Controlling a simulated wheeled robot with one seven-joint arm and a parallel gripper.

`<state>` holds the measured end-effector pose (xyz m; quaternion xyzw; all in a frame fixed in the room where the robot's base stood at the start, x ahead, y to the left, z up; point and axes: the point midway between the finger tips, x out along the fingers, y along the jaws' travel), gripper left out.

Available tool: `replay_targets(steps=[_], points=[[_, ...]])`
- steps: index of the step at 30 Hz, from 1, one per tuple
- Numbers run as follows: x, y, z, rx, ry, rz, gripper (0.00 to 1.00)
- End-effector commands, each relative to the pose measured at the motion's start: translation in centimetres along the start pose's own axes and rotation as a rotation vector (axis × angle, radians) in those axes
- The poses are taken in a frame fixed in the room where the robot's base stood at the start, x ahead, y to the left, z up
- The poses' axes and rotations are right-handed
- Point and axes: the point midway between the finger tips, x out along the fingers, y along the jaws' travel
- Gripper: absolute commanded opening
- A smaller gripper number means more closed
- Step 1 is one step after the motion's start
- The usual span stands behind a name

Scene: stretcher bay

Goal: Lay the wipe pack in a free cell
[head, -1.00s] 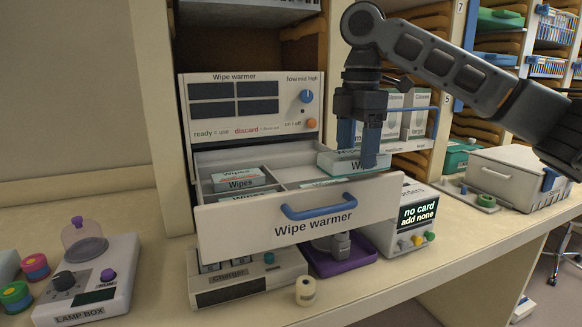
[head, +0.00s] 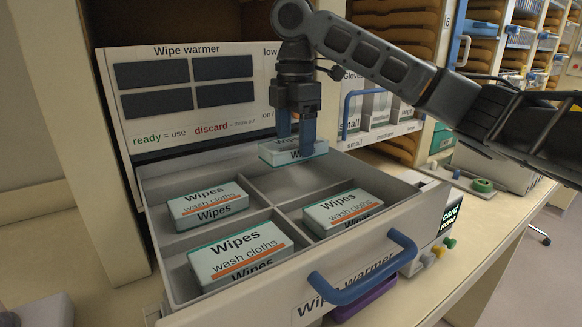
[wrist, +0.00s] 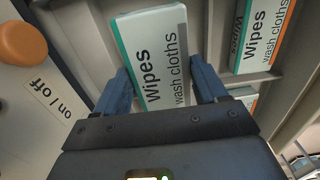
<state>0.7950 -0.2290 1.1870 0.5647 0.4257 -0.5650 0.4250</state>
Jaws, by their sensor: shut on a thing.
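My gripper (head: 296,136) is shut on a wipe pack (head: 293,153), white and teal with a grey stripe. The wrist view shows this pack (wrist: 152,60) between the two blue fingers (wrist: 165,88). The gripper holds it over the back right cell (head: 300,184) of the open drawer, whose visible floor is bare. The other cells each hold a pack with an orange stripe: back left (head: 207,203), front left (head: 240,250) and front right (head: 342,211). Whether the held pack touches anything below is not clear.
The drawer's front has a blue handle (head: 365,272). The wipe warmer panel (head: 190,95), with four dark windows, stands behind the drawer. Glove boxes (head: 380,110) stand behind on the right. A device with coloured knobs (head: 437,252) is beside the drawer, at the right.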

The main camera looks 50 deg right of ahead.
Motion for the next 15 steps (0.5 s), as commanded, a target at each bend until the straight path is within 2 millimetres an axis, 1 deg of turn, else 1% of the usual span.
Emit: replay_targets(steps=[1, 2, 8, 15], points=[[0.8, -0.1, 0.0, -0.001, 0.003, -0.002, 0.38], [1.2, 0.0, 0.0, -0.001, 0.003, -0.001, 0.38], [2.6, 0.0, 0.0, 0.001, 0.0, 0.0, 0.38], [5.5, 0.0, 0.0, 0.001, -0.001, -0.001, 0.38]])
